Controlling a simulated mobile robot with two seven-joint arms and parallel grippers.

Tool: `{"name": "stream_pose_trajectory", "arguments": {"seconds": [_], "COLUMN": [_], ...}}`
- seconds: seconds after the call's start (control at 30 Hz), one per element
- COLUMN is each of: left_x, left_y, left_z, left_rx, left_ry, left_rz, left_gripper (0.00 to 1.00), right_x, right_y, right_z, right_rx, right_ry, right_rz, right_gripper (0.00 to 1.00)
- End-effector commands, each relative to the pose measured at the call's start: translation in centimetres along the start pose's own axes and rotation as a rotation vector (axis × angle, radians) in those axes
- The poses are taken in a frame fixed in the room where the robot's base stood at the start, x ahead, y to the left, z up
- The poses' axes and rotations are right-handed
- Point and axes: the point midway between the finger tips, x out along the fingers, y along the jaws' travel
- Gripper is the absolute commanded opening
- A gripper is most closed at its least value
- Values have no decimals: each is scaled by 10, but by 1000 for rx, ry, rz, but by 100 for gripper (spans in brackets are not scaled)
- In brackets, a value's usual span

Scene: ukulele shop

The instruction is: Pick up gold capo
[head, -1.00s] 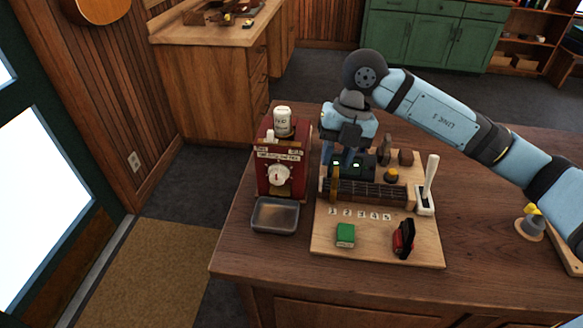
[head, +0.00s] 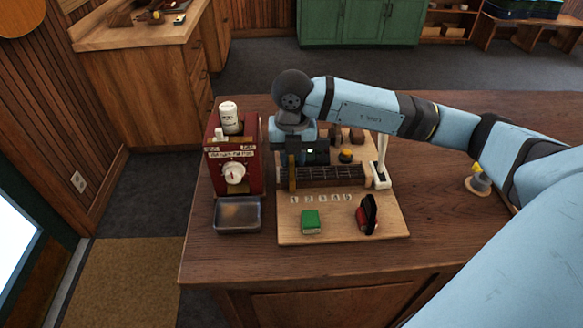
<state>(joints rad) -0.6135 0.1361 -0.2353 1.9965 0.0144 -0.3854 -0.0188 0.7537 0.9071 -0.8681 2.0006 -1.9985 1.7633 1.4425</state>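The gold capo (head: 292,179) stands upright at the left end of a dark fretted neck (head: 335,175) on a light wooden board (head: 338,232). My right gripper (head: 293,160) reaches down from above, directly over the capo or just behind it. Its fingertips are dark and small against the dark things there. I cannot tell whether they touch the capo or whether they are open or shut. My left gripper is not in view.
A red machine with a dial (head: 233,175) and a metal tray (head: 238,214) stand close on the left. A green block (head: 310,222), a red and black clamp (head: 367,215) and a white lever (head: 381,162) share the board. The front right tabletop is bare.

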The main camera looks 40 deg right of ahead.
Motion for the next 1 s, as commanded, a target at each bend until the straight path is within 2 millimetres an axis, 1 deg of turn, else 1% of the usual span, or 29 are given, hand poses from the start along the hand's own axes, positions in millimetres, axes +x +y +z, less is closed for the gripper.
{"name": "stream_pose_trajectory", "arguments": {"seconds": [0.1, 0.2, 0.3, 0.47, 0.5, 0.57, 0.6, 0.63, 1.0], "left_x": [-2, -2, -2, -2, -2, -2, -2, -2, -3], "left_y": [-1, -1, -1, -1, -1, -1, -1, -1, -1], "left_z": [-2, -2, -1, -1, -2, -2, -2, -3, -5], "left_rx": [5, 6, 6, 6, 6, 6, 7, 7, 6], "left_ry": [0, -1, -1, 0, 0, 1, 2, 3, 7], "left_rz": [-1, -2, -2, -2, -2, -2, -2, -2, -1], "left_gripper": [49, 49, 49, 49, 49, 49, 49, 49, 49], "right_x": [18, 29, 34, 34, 34, 34, 33, 33, 31], "right_y": [1, 1, 2, 2, 2, 2, 2, 2, 2], "right_z": [-2, -2, -2, -2, -2, -2, -2, -2, -2], "right_rx": [1, 0, 0, 0, 0, 0, 0, 0, 0], "right_ry": [3, 2, 1, 1, 1, 1, 1, 1, 0], "right_rz": [-1, -1, 0, 1, 1, 1, 1, 1, 1], "right_gripper": [29, 29, 29, 29, 26, 13, 3, 0, 0]}}
